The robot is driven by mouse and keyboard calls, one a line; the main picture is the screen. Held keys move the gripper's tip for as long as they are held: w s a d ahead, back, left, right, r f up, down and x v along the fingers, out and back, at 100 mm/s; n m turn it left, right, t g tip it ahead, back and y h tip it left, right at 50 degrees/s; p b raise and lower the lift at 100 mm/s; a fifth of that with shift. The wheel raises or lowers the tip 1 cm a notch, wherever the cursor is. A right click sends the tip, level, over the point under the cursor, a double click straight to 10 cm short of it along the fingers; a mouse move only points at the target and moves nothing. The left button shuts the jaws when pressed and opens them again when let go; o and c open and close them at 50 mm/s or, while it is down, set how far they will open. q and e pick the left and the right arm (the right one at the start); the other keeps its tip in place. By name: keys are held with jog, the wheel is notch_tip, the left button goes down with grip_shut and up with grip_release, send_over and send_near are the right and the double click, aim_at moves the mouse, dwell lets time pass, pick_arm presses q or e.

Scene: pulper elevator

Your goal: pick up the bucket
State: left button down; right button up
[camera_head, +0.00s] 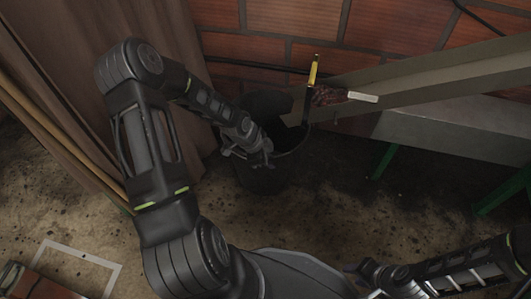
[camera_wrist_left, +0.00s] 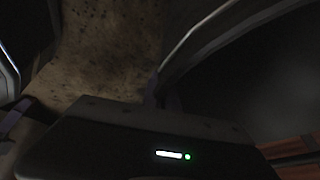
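The dark bucket (camera_head: 262,180) stands on the dirty floor near the brick wall, in the upper middle of the head view. My left gripper (camera_head: 256,152) is at the bucket's near rim, and its fingers overlap the rim in the picture. In the left wrist view the bucket's curved rim and dark wall (camera_wrist_left: 255,65) fill the right side, close to the gripper. That view is too dark to show whether the fingers are closed on the rim. My right gripper (camera_head: 368,276) is low in the head view, away from the bucket; its finger opening is unclear.
A yellow-handled tool (camera_head: 314,72) and a dark brush-like tool with a white handle (camera_head: 362,97) are at the bucket's far right. A grey bench (camera_head: 455,130) with green legs stands to the right. Brown cloth (camera_head: 60,60) hangs at left. Floor right of the bucket is clear.

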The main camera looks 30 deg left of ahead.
pick_arm(q)
jog(key=shift+w+r, duration=0.1)
jog(key=shift+r, duration=0.05)
notch_tip(320, 180, up, 9)
jog(key=p, duration=0.4)
jog(key=shift+r, duration=0.4)
dwell(0.5)
